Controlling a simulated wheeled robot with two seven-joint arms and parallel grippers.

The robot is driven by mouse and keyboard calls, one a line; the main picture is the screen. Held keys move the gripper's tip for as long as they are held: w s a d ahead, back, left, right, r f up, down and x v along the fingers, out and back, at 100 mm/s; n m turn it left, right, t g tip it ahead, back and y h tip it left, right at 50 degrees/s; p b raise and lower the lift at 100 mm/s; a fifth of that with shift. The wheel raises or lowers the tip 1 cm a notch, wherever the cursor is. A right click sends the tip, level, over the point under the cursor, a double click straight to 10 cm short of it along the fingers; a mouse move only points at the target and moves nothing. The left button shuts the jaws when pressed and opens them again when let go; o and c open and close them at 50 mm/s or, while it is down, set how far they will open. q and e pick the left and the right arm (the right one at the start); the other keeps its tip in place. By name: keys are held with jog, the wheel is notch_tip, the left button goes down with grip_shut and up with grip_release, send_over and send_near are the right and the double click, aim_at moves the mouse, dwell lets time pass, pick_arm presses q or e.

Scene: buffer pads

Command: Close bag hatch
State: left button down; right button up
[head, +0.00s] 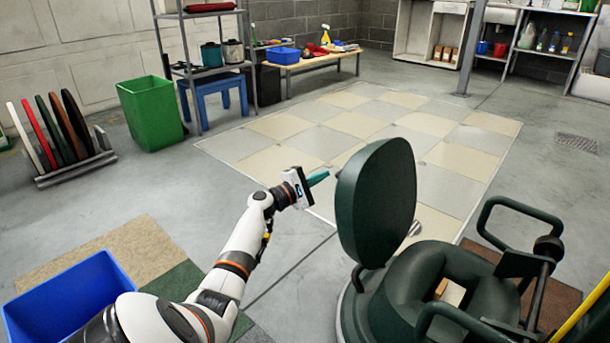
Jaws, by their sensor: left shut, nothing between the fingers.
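A dark green machine (367,311) stands at the lower right. Its oval hatch lid (385,200) stands upright, hinged at the left side of the body. The opening (452,292) is uncovered, with something pale tan inside it. My left gripper (322,177) has teal fingers and is shut and empty. It is just left of the lid's upper left edge in the picture; whether it touches the lid cannot be told. My right gripper is not in view.
A blue bin (70,300) stands at the lower left beside carpet pads (115,246). A rack of round pads (62,140) and a green bin (150,112) stand at the left. Tiled floor (350,125) ahead is clear. A yellow pole (580,312) crosses the lower right.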

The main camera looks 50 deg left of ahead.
pick_arm(q)
jog(key=shift+w+d+r, duration=0.1)
jog(key=shift+d+r, duration=0.35)
jog(key=shift+d, duration=0.45)
jog(key=shift+w+d+r, duration=0.1)
jog(key=shift+d+r, duration=0.35)
jog(key=shift+d, duration=0.4)
jog(key=shift+d+r, duration=0.1)
